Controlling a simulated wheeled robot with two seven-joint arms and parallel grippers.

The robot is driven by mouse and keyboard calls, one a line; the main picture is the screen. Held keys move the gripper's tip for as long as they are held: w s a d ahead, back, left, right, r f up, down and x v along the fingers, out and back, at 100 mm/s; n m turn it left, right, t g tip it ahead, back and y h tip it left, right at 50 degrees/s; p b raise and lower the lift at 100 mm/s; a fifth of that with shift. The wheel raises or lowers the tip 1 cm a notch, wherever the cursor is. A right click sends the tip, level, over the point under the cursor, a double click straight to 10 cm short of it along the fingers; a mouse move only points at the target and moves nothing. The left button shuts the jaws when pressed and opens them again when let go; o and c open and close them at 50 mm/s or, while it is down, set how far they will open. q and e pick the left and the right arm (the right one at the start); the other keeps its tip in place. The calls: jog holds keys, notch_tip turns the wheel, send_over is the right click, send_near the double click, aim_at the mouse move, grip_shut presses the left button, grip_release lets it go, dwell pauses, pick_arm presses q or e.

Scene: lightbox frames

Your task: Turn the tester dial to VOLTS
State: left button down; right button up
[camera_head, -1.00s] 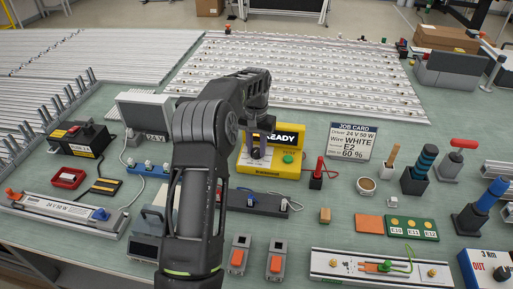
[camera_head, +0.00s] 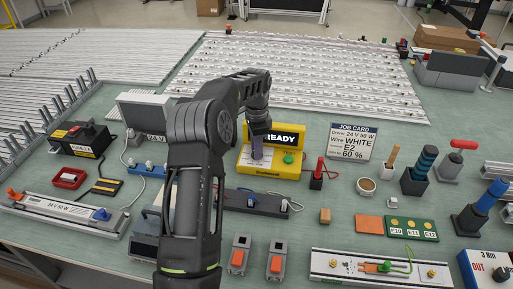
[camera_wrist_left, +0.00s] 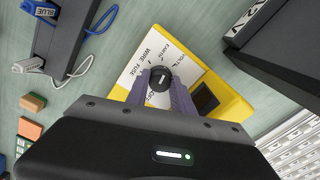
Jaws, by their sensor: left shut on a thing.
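A short white mark on the dial runs nearly up and down in that view. My left gripper (camera_head: 257,155) points down at the tester. Its purple fingers (camera_wrist_left: 161,88) are shut on the dial, one on each side. In the head view the fingers hide the dial. My right gripper is not in view.
A dark block with clipped leads (camera_head: 258,203) lies in front of the tester. The job card (camera_head: 350,142) stands further right. A grey box (camera_head: 148,113) stands behind left of my arm.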

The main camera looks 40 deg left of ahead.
pick_arm(q)
jog(key=shift+m, duration=2.3)
jog(key=c, duration=1.1)
grip_release()
notch_tip(320, 180, up, 8)
jog(key=shift+f, duration=0.1)
